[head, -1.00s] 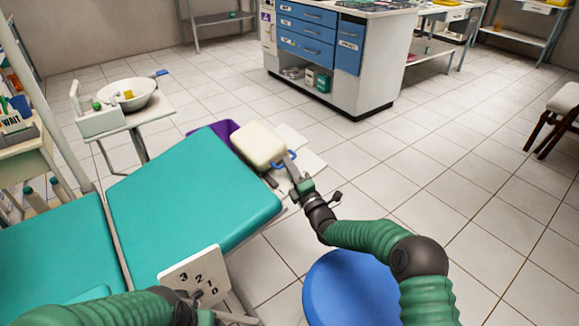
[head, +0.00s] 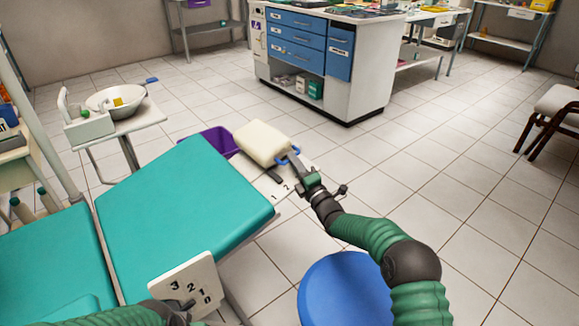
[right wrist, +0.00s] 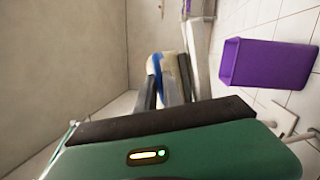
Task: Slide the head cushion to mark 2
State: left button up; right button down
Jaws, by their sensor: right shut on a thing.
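The cream head cushion (head: 262,142) is beyond the top end of the teal chair backrest (head: 185,215), with a gap between them. A blue handle (head: 287,158) is on its right side. My right gripper (head: 295,163) is shut on that handle. In the right wrist view the handle (right wrist: 158,70) is between the dark fingers and the cushion shows only in part. A pale plate (head: 268,184) with printed marks 1 and 2 shows between cushion and backrest; a dark bar lies beside it. My left gripper (head: 180,308) is at a white plate (head: 185,280) numbered 3 to 0; its jaws are unclear.
A purple bin (head: 220,141) stands on the floor behind the backrest, and shows in the right wrist view (right wrist: 265,63). A blue stool (head: 347,290) is below my right arm. A basin (head: 116,101) stands at left, a drawer cabinet (head: 310,55) at the back.

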jog(key=shift+d+f, duration=0.1)
jog(key=shift+f, duration=0.15)
jog(key=c, duration=1.8)
grip_release()
jog(key=shift+o, duration=0.2)
jog(key=shift+r, duration=0.15)
jog(key=shift+s, duration=0.2)
jog(key=p+v, duration=0.5)
jog(key=v, duration=1.1)
jog(key=shift+s+d+p, duration=0.15)
jog(key=shift+s+p, duration=0.05)
jog(key=shift+p, duration=0.15)
